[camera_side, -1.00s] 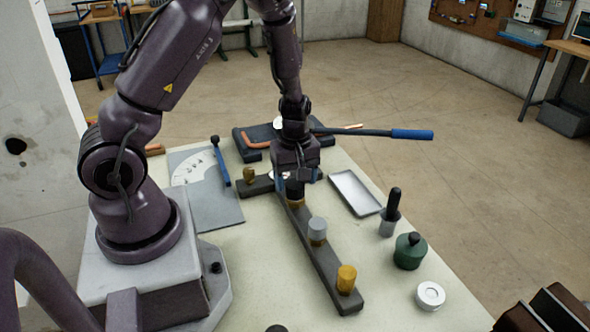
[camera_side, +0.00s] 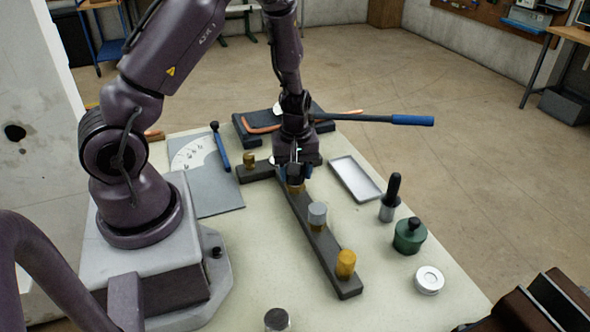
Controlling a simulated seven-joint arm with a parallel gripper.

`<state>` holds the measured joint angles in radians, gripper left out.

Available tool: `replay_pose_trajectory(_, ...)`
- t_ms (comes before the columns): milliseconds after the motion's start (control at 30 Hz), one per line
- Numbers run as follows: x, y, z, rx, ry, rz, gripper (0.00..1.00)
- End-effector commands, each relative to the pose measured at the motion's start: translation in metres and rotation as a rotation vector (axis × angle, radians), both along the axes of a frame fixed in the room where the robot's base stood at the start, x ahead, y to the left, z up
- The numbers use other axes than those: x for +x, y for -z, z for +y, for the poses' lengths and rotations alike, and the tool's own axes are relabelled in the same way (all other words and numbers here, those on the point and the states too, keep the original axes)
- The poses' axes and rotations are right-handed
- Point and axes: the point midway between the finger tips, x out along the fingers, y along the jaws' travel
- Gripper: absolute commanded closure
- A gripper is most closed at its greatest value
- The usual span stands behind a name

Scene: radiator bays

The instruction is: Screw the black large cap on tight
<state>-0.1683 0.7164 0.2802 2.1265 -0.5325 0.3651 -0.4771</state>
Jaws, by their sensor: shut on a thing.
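My gripper (camera_side: 295,172) points down over the far part of the dark bar (camera_side: 328,258). It is shut on the black large cap (camera_side: 296,172), which sits between the fingers just above a brass neck (camera_side: 295,188) on the bar. The fingers cover part of the cap. I cannot tell whether the cap is seated on the neck or how far it is turned.
On the bar stand a grey post (camera_side: 317,215) and a brass post (camera_side: 345,264); another brass post (camera_side: 249,161) is at far left. A tray (camera_side: 356,180), black-handled tool (camera_side: 391,197), green container (camera_side: 409,236) and white ring (camera_side: 429,281) stand right. A blue-handled bar (camera_side: 375,118) extends behind.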

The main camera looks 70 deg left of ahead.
Motion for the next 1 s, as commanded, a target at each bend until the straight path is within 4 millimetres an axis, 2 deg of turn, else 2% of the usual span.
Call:
replay_pose_trajectory(800, -0.0004, 0.0011, 0.0009, 0.000, 1.979, -0.001, 0.84)
replay_pose_trajectory(1000, -0.0003, 0.0015, 0.0009, 0.001, 2.396, -0.001, 0.84)
